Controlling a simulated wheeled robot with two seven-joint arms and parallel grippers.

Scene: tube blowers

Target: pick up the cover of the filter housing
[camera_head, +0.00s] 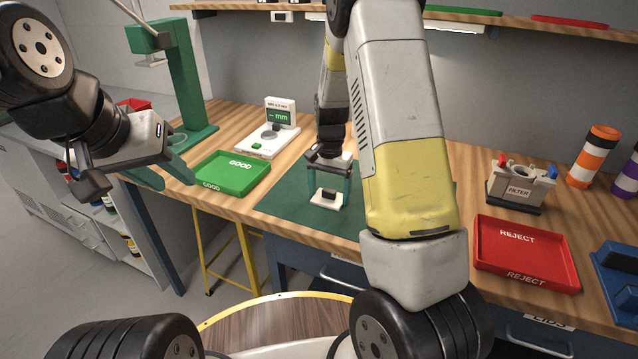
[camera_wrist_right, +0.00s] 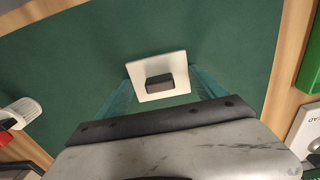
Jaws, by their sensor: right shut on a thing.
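The cover is a white square plate (camera_head: 326,201) with a black block-shaped knob on top, over the green mat (camera_head: 285,203). In the right wrist view the cover (camera_wrist_right: 145,92) sits between two teal fingers. My right gripper (camera_head: 328,196) points down and is shut on the cover's opposite edges. I cannot tell whether the cover touches the mat. The filter housing (camera_head: 513,190), a grey box labelled FILTER, stands at the right of the table with its top open. My left gripper (camera_head: 174,182) is open and empty, off to the left near the table's edge.
A green GOOD tray (camera_head: 212,186) lies left of the mat and a red REJECT tray (camera_head: 505,266) lies right. A measuring device (camera_head: 268,143) stands behind the mat. A green stand (camera_head: 185,95) rises at the left; orange-white and purple containers (camera_head: 592,158) stand far right.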

